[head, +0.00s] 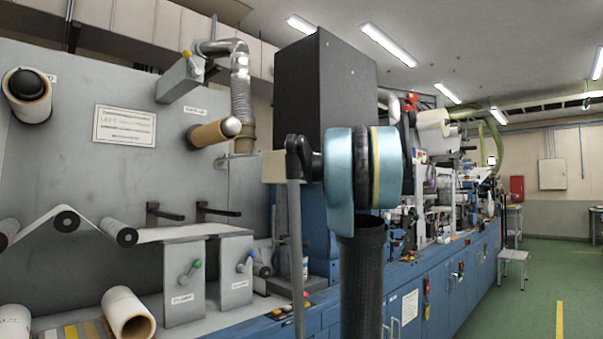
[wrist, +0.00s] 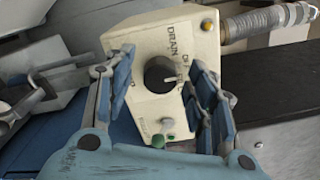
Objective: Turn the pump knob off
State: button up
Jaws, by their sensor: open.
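The pump knob (wrist: 159,75) is a round black knob on the front of a cream control box (wrist: 143,39) in the wrist view. A pale pointer mark shows on its right side. Lettering reading DRAIN and OFF stands above and right of it; further lettering is partly hidden by the right finger. My gripper (wrist: 163,68) is open, with one blue-padded finger on each side of the knob. I cannot tell whether either finger touches it. In the head view a cream box edge (head: 272,167) shows behind my arm; knob and gripper are hidden there.
The box also bears a small lower knob (wrist: 166,123), a green button (wrist: 158,142) and a yellow button (wrist: 207,25). A ribbed hose (wrist: 258,22) joins it at upper right. A tall black cabinet (head: 322,85) stands behind my arm. Green floor (head: 540,285) is open at right.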

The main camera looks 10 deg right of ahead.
jog(key=v, duration=1)
jog(key=shift+s+d, duration=0.2)
jog(key=shift+d, duration=0.05)
jog(key=s+a+f+n+g+h, duration=0.1)
jog(key=s+a+f+n+g, duration=0.3)
jog(key=f, duration=0.6)
jog(key=s+a+f+n+g+h, duration=0.1)
jog(key=s+a+f, duration=0.45)
jog(key=f, duration=0.45)
jog(key=s+a+f+n+g+h, duration=0.1)
jog(key=s+a+f+n+g, duration=0.3)
jog(key=f, duration=0.5)
jog(key=s+d+f+n+g+h, duration=0.1)
jog(key=s+d+f+n+h, duration=0.1)
jog(key=s+f, duration=0.5)
jog(key=s+d+f+n+g+h, duration=0.1)
jog(key=s+d+f+n+h, duration=0.1)
jog(key=s+f, duration=0.5)
jog(key=s+d+f+n+g+h, duration=0.1)
jog(key=s+d+f+n+h, duration=0.2)
jog(key=s+f, duration=0.4)
notch_tip(320, 180, down, 10)
jog(key=shift+s+d+r+h, duration=0.1)
jog(key=shift+s+d+h, duration=0.05)
jog(key=shift+s+h, duration=0.15)
